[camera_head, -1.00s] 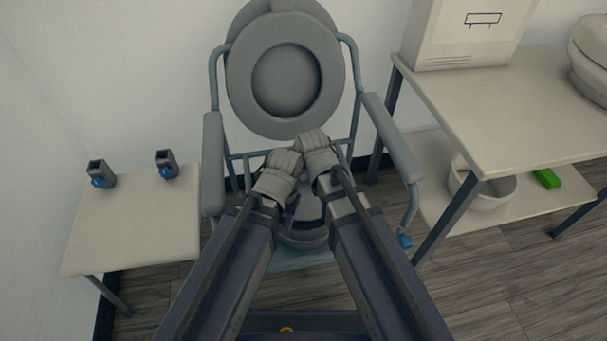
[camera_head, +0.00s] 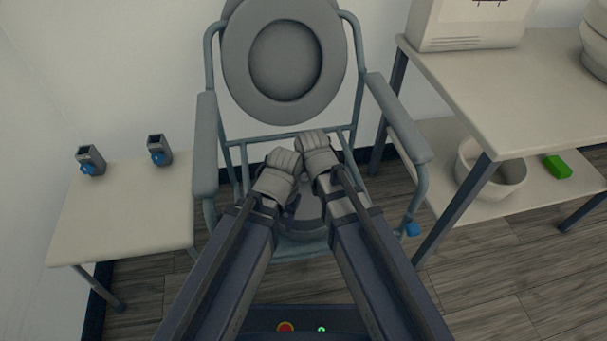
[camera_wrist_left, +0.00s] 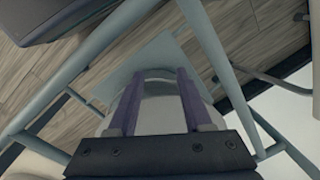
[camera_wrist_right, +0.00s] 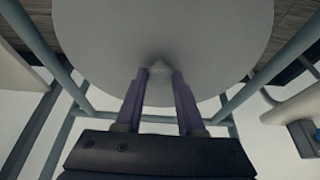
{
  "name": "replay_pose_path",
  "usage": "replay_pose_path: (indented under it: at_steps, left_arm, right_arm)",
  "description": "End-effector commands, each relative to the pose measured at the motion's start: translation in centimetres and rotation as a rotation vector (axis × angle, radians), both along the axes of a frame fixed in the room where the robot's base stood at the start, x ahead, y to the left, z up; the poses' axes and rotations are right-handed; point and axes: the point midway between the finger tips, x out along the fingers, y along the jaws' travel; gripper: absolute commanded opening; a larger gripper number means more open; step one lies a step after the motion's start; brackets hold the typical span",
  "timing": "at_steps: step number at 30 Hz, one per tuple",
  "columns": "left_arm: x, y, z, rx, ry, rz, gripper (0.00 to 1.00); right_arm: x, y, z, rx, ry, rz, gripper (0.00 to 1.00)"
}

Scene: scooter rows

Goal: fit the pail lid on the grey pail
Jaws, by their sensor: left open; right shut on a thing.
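The grey pail (camera_head: 303,233) sits low in the commode chair, mostly hidden by my forearms. My right gripper (camera_head: 318,154) is above it, shut on the knob of the pail lid. In the right wrist view the lid (camera_wrist_right: 160,28) is a broad grey disc at my fingertips (camera_wrist_right: 158,72). Whether the lid touches the pail cannot be told. My left gripper (camera_head: 278,178) is open beside the right one. In the left wrist view its fingers (camera_wrist_left: 160,82) are spread on either side of a pale rounded surface, likely the pail; contact is unclear.
The commode chair's armrests (camera_head: 206,145) flank my arms, and its round seat (camera_head: 235,75) stands raised behind. A low table (camera_head: 125,215) with two small dark holders is at left. A shelved table (camera_head: 530,85) at right bears a white basin (camera_head: 492,185) and a green block (camera_head: 557,167).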

Motion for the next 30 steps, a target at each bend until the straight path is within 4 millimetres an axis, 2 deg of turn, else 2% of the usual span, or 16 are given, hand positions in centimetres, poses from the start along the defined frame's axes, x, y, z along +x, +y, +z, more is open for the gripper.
replay_pose_path:
  at_steps: [22,23,30]
  left_arm:
    - [0.0,0.0,-0.35,0.0,0.0,0.0,0.5]
    - [0.0,0.0,-0.35,0.0,0.0,0.0,0.5]
    - [0.0,0.0,-0.35,0.0,0.0,0.0,0.5]
  right_arm:
    - [0.01,0.0,-0.35,0.0,0.0,0.0,0.0]
    - [0.01,0.0,-0.35,0.0,0.0,0.0,0.39]
    - [0.01,0.0,-0.35,0.0,0.0,0.0,0.66]
